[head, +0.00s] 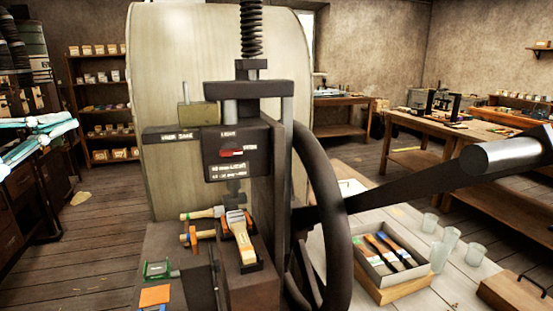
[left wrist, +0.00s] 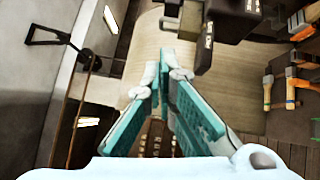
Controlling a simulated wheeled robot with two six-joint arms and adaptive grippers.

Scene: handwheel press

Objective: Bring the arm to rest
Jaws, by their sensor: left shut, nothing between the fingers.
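My left gripper (head: 66,123) is at the left edge of the head view, with pale teal fingers pointing right toward the press. It stands apart from the press and holds nothing. In the left wrist view its two teal fingers (left wrist: 168,72) converge at the tips with nothing between them. The dark press (head: 240,110) stands in the middle of the head view, with a spring-wrapped screw on top and a red switch on its front. Its large dark handwheel (head: 335,220) is on the right side, and a bar with a grey cylinder (head: 505,153) extends right. My right gripper is not in view.
Brushes and tools (head: 238,232) lie on the press bed. A box of brushes (head: 385,262) and several glasses (head: 449,236) stand on the bench at right. A workbench (head: 460,130) is behind. Shelves (head: 103,95) stand at the back left. Wooden floor is open between.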

